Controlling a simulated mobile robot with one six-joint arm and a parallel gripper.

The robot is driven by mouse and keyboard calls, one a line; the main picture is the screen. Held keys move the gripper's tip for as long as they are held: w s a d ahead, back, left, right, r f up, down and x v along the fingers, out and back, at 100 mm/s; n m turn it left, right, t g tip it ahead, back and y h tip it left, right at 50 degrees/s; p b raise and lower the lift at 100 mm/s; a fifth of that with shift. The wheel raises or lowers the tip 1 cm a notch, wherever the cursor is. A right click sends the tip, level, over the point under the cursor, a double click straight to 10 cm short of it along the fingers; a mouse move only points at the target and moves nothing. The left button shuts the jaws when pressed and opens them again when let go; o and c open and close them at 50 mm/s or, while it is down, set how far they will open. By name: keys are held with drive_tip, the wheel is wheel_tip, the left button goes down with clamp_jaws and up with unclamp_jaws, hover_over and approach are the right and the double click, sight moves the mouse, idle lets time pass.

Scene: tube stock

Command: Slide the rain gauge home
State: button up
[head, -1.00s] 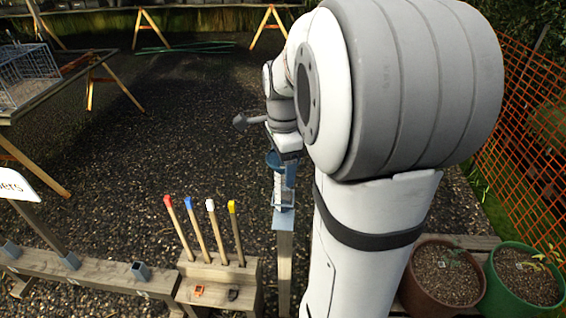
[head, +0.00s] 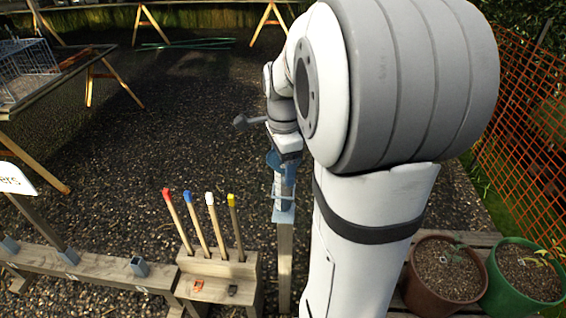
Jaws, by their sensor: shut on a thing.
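The rain gauge (head: 284,188) is a slim, pale bluish tube with a darker blue rim near its top. It stands roughly upright above a wooden post (head: 285,262) in the middle of the head view. A pale grey-blue bracket (head: 284,215) sits at the top of the post. The lower end of the gauge is at the bracket; how deep it sits cannot be told. My gripper (head: 284,160) is shut on the upper part of the gauge. The fingers are small and partly hidden by my wrist.
A wooden block (head: 218,276) left of the post holds several colour-tipped stakes. A rail (head: 100,272) with grey sockets lies further left. Brown (head: 421,296) and green (head: 493,292) plant pots stand at right. Open gravel lies beyond.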

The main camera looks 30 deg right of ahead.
drive_tip(key=shift+f, duration=0.1)
drive_tip(key=shift+f+b, duration=1.1)
drive_tip(key=shift+f, duration=0.4)
drive_tip(key=o, duration=1.1)
drive_tip(key=shift+r, duration=0.1)
wheel_tip(320, 180, up, 8)
drive_tip(key=shift+f, duration=0.15)
drive_tip(key=s+a+f+n+t, duration=0.1)
drive_tip(key=s+a+f+n, duration=0.1)
drive_tip(key=s+a+n, duration=0.2)
drive_tip(key=s+a+f+n, duration=0.2)
drive_tip(key=s+a+n, duration=0.2)
drive_tip(key=n, duration=0.5)
drive_tip(key=s+a+f+n+t, duration=0.1)
drive_tip(key=s+a+f+n, duration=0.1)
drive_tip(key=s+a+n, duration=0.2)
drive_tip(key=shift+s+a+n+t, duration=0.15)
drive_tip(key=shift+n+t, duration=0.15)
drive_tip(key=shift+n, duration=1.1)
